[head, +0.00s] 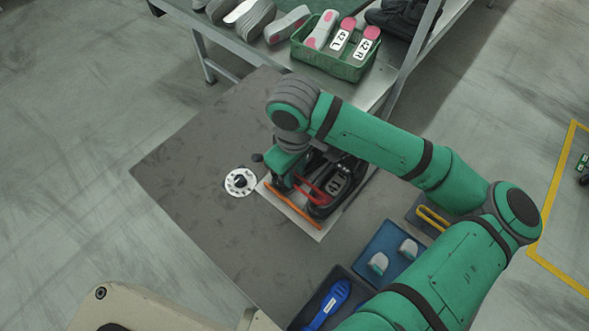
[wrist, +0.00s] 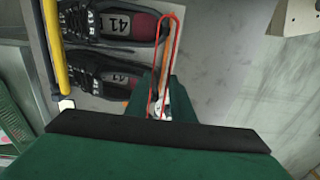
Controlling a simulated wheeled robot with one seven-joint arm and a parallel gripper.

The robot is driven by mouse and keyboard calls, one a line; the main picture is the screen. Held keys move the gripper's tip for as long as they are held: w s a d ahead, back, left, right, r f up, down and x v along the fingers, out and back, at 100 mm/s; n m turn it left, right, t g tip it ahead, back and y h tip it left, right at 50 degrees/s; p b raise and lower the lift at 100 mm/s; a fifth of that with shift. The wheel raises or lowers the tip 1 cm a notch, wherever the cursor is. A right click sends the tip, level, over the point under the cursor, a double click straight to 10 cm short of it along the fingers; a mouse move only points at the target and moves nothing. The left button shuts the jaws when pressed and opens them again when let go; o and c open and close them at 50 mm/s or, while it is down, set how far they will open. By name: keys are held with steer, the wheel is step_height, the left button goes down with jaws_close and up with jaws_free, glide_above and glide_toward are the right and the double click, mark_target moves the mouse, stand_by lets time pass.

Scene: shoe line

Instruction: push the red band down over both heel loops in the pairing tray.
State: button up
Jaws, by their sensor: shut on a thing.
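Two black shoes with "41" on their insoles lie side by side in the pairing tray; the wrist view shows an upper shoe (wrist: 112,45) and a lower shoe (wrist: 95,78). The light tray (head: 317,234) has an orange bar (head: 295,206) along its near edge. My gripper (wrist: 161,108) is shut on the red band (wrist: 178,50) beside the lower shoe's heel. The band is stretched into a long loop, its far end by the upper shoe's heel. In the head view the band (head: 309,189) is partly covered by my arm. The heel loops are not clearly visible.
A white round dial-like disc (head: 240,181) lies left of the tray on the dark table (head: 190,160). A blue tray (head: 391,249) with two small pale pieces and a blue tool (head: 328,306) are in front. A green crate (head: 334,59) of insoles stands behind. The table's left is clear.

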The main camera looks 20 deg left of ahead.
steer(key=shift+f, duration=2.1)
steer(key=shift+f, duration=0.6)
steer(key=o, duration=1.1)
steer(key=shift+r, duration=0.1)
steer(key=shift+r, duration=4.4)
